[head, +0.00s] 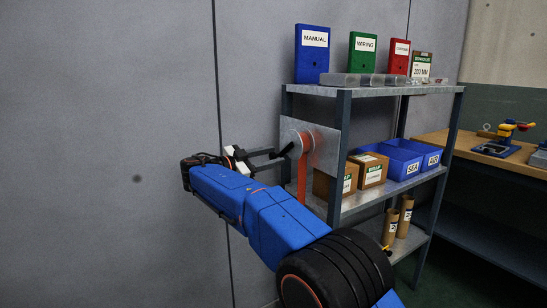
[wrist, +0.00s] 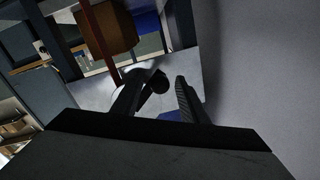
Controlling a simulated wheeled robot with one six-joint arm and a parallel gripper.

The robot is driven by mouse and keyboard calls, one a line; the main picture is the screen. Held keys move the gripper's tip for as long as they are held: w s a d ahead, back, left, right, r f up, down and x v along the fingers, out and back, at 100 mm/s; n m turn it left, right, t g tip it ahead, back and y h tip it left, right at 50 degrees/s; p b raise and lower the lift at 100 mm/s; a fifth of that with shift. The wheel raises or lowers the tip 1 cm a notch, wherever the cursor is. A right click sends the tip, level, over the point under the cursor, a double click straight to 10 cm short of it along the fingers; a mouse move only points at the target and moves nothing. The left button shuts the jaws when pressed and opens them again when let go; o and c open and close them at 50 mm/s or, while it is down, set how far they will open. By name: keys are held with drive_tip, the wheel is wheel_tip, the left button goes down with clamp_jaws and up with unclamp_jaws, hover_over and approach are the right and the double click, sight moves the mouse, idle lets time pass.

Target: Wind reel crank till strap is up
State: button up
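The reel (head: 296,143) is mounted on a metal plate at the left end of the shelf. An orange strap (head: 302,178) hangs down from it; it also shows at the upper left in the wrist view (wrist: 98,30). The black crank (head: 285,150) sticks out from the reel toward my gripper (head: 272,160). In the wrist view, the crank's dark knob (wrist: 160,83) lies between the fingertips of my gripper (wrist: 157,80), close to the left finger, with a gap to the right finger. The gripper looks open. The strap's lower end is hidden behind my arm.
The shelf (head: 375,91) holds blue, green and red binders on top, with cardboard boxes (head: 370,170) and blue bins (head: 405,160) below. A wooden workbench (head: 480,155) stands at the right. A plain grey wall (head: 110,120) fills the left.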

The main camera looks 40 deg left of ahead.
drive_tip(key=shift+w+d, duration=0.2)
drive_tip(key=shift+w, duration=0.35)
clamp_jaws()
